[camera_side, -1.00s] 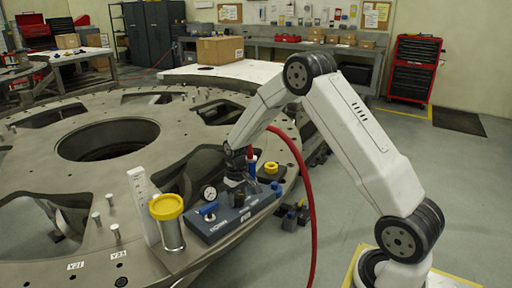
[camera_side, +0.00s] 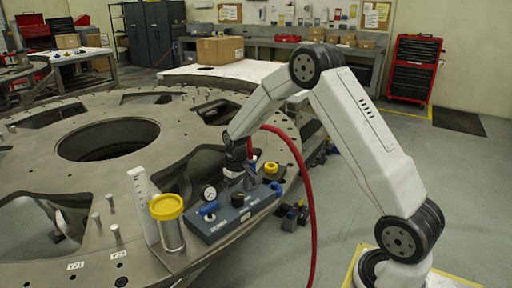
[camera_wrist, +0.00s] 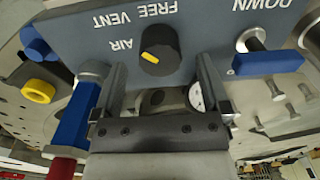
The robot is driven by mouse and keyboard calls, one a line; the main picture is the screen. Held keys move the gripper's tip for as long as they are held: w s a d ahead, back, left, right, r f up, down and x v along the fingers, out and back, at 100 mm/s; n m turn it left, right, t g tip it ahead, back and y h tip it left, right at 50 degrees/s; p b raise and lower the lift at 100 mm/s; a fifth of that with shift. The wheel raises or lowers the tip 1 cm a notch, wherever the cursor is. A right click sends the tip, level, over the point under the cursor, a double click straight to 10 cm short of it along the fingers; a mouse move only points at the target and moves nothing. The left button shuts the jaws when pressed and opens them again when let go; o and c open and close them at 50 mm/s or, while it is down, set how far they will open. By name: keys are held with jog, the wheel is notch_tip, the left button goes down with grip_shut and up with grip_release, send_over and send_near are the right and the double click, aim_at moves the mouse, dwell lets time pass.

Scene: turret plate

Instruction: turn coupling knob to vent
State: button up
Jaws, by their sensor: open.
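The coupling knob (camera_wrist: 158,50) is round and black with a yellow pointer mark, on a blue-grey panel (camera_wrist: 205,30). In the wrist view the panel's lettering is upside down; the mark points left and slightly up, toward the AIR label (camera_wrist: 122,45). The FREE and VENT labels (camera_wrist: 130,18) are above the knob in that view. In the side view the knob (camera_side: 238,200) stands on the panel's top. My gripper (camera_wrist: 160,65) is open, its fingers apart on either side of the knob's lower part in the wrist view; I see no contact with it.
A blue lever (camera_wrist: 268,63) is right of the knob in the wrist view. A blue connector with red hose (camera_wrist: 75,120) is close beside the left finger. A gauge (camera_side: 209,193), a yellow-lidded cylinder (camera_side: 168,208) and a yellow ring (camera_side: 271,168) stand around the panel.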

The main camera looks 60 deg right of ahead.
aim_at(237, 196)
jog(key=shift+r, duration=2.4)
jog(key=shift+s+a+r, duration=0.1)
jog(key=shift+s+a, duration=0.15)
jog(key=shift+a, duration=0.15)
jog(key=s+a+n+t, duration=0.2)
jog(key=s+a, duration=1.1)
jog(key=s, duration=0.4)
jog(key=shift+a+r+t, duration=0.3)
